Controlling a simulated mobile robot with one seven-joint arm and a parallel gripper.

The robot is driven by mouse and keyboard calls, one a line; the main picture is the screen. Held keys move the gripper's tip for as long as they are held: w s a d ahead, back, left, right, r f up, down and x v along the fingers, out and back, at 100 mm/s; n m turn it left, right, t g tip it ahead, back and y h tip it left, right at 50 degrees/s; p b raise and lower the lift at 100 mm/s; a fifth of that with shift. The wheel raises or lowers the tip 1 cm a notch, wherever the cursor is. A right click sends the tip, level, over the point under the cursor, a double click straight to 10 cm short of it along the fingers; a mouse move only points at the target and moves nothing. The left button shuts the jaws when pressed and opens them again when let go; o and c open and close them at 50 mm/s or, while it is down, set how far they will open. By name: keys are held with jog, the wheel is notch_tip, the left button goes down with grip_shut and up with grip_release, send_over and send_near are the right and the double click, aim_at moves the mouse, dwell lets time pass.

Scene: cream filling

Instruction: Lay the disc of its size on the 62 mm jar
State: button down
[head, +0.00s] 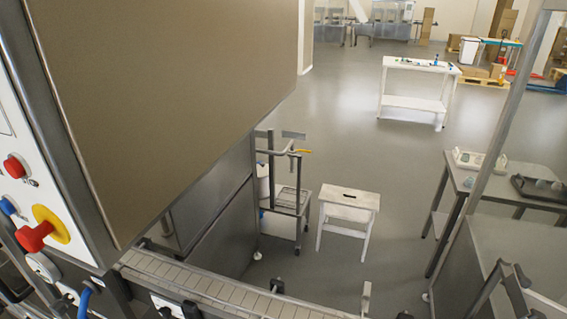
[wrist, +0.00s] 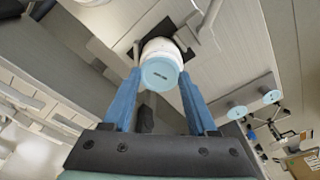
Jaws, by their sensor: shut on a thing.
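In the wrist view my gripper (wrist: 161,82) points away from the camera, with its two blue fingers on either side of a pale blue disc (wrist: 160,73). The disc's flat face is turned towards the camera and carries small dark lettering too blurred to read. A white round body, seemingly a jar (wrist: 161,47), shows directly behind the disc, in front of a dark square patch. I cannot tell whether disc and jar touch. No jar size can be read. My gripper is not in the head view.
Two more pale blue round things (wrist: 237,112) (wrist: 271,97) show at the right of the wrist view. The head view has a conveyor (head: 215,290), a white step stool (head: 347,198) and a side table (head: 490,176) with a dark tray. Open floor lies beyond.

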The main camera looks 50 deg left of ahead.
jog(key=shift+s+f, duration=0.1)
jog(key=shift+f, duration=0.05)
jog(key=shift+c, duration=0.5)
grip_release()
jog(key=shift+r, duration=0.45)
notch_tip(320, 180, up, 12)
jog(key=d, duration=0.1)
jog(key=shift+d, duration=0.2)
jog(key=shift+s, duration=0.1)
